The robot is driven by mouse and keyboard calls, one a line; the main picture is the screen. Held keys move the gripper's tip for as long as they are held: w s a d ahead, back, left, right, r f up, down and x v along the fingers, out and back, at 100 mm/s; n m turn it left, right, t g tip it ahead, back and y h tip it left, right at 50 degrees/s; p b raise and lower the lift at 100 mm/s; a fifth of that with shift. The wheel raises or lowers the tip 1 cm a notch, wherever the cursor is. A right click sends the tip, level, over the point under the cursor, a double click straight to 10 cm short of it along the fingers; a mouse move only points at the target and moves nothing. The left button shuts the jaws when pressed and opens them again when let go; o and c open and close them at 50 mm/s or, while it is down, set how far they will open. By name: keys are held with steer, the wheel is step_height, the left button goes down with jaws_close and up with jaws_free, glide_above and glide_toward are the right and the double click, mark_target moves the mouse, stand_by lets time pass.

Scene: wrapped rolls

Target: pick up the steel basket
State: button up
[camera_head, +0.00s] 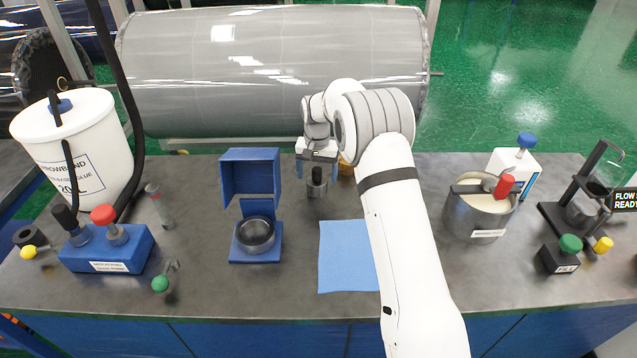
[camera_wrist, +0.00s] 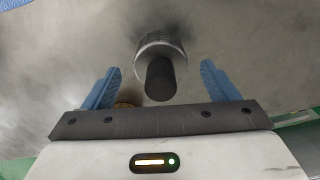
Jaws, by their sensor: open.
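A small steel cylinder with a black upright handle (camera_head: 317,187) stands on the grey bench; it looks like the steel basket. In the wrist view the basket (camera_wrist: 146,48) shows its metal rim, with the black handle in front. My gripper (camera_head: 317,162) is open, its blue fingers on either side of the handle in the picture. In the wrist view the gripper (camera_wrist: 160,82) has clear gaps between each finger and the handle. It holds nothing. I cannot tell the exact height of the fingertips against the handle.
A blue stand with a steel cup (camera_head: 255,235) is to the left, and a blue cloth (camera_head: 345,257) lies in front. A brown object (camera_head: 346,168) is close by on the right. A steel pot (camera_head: 460,216) stands further right. A large wrapped roll (camera_head: 270,75) lies behind.

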mark_target(317, 182)
steer(key=shift+f+p, duration=0.35)
steer(key=shift+f, duration=1.65)
steer(key=shift+c, duration=0.5)
steer(key=c, duration=1)
steer(key=shift+r, duration=0.1)
